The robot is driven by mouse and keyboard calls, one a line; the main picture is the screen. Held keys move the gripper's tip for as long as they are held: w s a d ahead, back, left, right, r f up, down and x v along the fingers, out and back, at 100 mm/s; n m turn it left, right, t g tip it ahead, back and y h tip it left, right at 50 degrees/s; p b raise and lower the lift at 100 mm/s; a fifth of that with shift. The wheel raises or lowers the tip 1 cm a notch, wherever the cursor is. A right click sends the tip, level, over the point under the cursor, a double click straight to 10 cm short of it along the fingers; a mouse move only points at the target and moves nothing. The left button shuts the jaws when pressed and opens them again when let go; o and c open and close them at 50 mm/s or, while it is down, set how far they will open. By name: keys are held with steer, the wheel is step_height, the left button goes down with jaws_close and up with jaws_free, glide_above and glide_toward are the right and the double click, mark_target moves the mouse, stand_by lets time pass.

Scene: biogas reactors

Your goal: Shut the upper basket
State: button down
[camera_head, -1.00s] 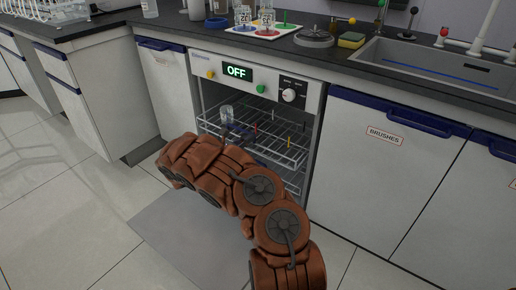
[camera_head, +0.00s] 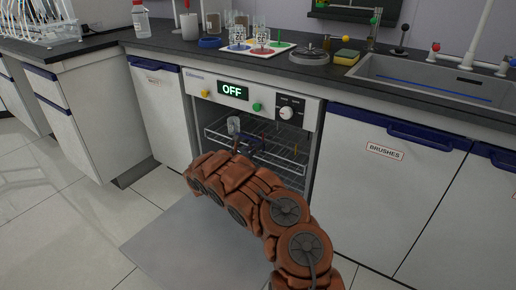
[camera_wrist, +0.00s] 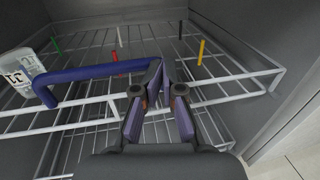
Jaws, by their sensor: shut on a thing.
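The upper basket (camera_head: 283,159) is a white wire rack inside the open dishwasher (camera_head: 197,108), seen in the head view. It mostly sits within the cabinet, below the control panel. In the wrist view the basket (camera_wrist: 215,88) has a blue bar handle (camera_wrist: 92,72) along its front. My gripper (camera_wrist: 158,78) is shut on the right end of this handle. Several coloured pegs stand on the rack. In the head view my arm hides part of the basket's front.
The dishwasher's door (camera_head: 165,232) lies lowered near the floor beneath my arm. The panel display (camera_head: 233,90) reads OFF. Closed cabinets flank the opening, the right one labelled BRUSHES (camera_head: 384,151). The counter above holds a sink (camera_head: 435,82) and lab items.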

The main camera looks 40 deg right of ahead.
steer(key=shift+s+d+r, duration=0.15)
steer(key=shift+s+d, duration=0.1)
steer(key=shift+d, duration=0.15)
steer(key=s+a+p, duration=0.1)
steer(key=a+p, duration=0.2)
steer(key=a, duration=1.1)
steer(key=shift+s+a, duration=0.2)
steer(key=shift+a, duration=0.15)
